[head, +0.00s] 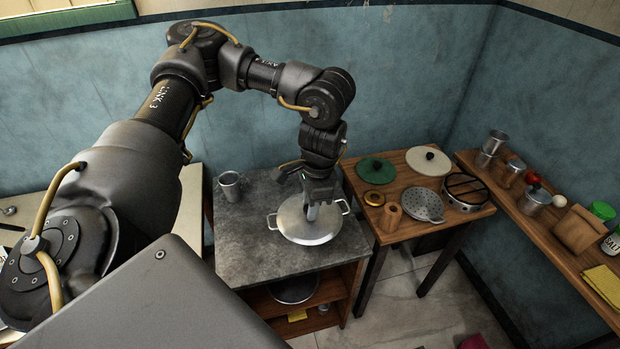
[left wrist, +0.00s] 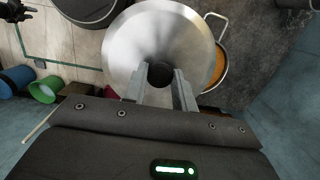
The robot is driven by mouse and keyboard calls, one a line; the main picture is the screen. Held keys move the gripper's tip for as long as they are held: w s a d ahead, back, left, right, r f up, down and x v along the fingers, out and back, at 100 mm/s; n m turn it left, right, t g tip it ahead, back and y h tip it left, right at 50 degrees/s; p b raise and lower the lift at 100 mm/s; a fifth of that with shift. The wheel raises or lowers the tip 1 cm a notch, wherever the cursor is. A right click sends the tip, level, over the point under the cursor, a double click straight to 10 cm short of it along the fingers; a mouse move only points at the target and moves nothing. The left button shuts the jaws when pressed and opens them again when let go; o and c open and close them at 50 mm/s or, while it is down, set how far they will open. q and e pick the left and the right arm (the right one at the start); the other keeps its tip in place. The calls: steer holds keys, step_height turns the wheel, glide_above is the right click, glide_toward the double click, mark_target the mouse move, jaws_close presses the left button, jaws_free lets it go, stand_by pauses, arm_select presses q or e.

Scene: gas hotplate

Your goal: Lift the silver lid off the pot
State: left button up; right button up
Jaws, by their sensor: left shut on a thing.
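The silver lid (head: 312,230) is a wide round metal disc with a dark knob (left wrist: 160,73). My left gripper (left wrist: 160,88) is shut on this knob from above, also in the head view (head: 312,214). In the left wrist view the lid (left wrist: 150,30) sits off to one side of the pot (left wrist: 224,48), so orange contents (left wrist: 217,66) show past its edge. In the head view the lid hides most of the pot; handles (head: 345,206) show at its sides. A dark clawed shape (left wrist: 16,10), likely my right gripper, is at the left wrist view's corner; its jaws are unclear.
A metal mug (head: 230,186) stands on the grey counter (head: 245,245), behind and left. The wooden table (head: 400,162) at right holds a green lid (head: 376,169), a cream lid (head: 429,160) and a perforated disc (head: 422,205). A crowded shelf (head: 510,205) lines the right wall.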

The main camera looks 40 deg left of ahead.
mark_target(311, 222)
arm_select(q)
steer(key=shift+s+d+r, duration=0.5)
steer(key=shift+s+d, duration=0.2)
steer(key=shift+s, duration=0.1)
step_height(311, 222, up, 3)
steer(key=p, duration=0.3)
steer(key=shift+p, duration=0.3)
